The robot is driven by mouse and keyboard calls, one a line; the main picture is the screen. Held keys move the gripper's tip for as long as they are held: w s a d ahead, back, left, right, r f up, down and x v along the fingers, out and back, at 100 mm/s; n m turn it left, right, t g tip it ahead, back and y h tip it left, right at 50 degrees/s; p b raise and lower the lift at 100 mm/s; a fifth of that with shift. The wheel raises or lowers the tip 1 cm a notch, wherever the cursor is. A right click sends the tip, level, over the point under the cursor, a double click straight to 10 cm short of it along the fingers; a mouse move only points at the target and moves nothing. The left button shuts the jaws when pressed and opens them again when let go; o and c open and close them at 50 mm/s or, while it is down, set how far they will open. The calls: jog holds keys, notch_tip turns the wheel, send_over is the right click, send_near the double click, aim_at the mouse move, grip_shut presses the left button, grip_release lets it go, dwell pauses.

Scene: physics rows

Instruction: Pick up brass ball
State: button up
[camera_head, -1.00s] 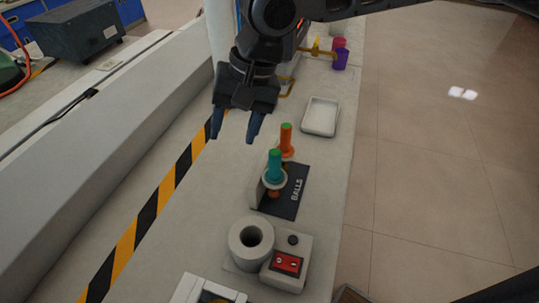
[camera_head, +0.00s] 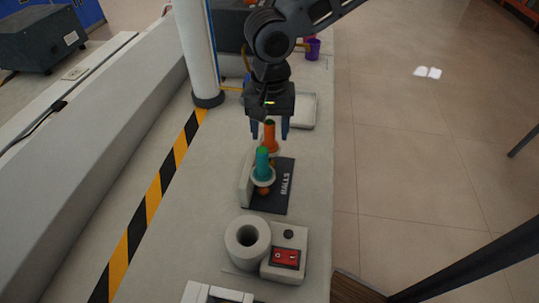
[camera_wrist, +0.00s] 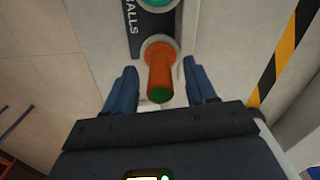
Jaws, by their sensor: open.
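A dark mat (camera_head: 268,203) lettered "BALLS" lies on the bench beside a low pale block. On it, a teal handle (camera_head: 262,165) with a green top stands upright through a pale ring; a brownish, ball-like shape (camera_head: 263,191) shows at its foot. I cannot tell whether this is the brass ball. Behind it stands an orange handle (camera_head: 270,135) with a green top. My gripper (camera_head: 269,132) is open and pointing down at the orange handle. In the wrist view the orange handle (camera_wrist: 161,78) lies between the blue fingers (camera_wrist: 158,75), with gaps on both sides.
A pale cylinder (camera_head: 247,257) with a hole and a box with a red switch (camera_head: 286,258) stand nearer. A white tray (camera_head: 303,112) is behind my gripper. A white post (camera_head: 197,50) rises at left. A purple cup (camera_head: 312,48) stands far back.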

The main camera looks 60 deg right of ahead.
jog(key=shift+f, duration=0.4)
jog(key=shift+c, duration=0.2)
jog(key=c, duration=1)
notch_tip(320, 180, up, 10)
jog(key=shift+f, duration=0.15)
jog(key=shift+r+p, duration=0.9)
jog(key=shift+r, duration=0.35)
jog(key=shift+a+f, duration=0.1)
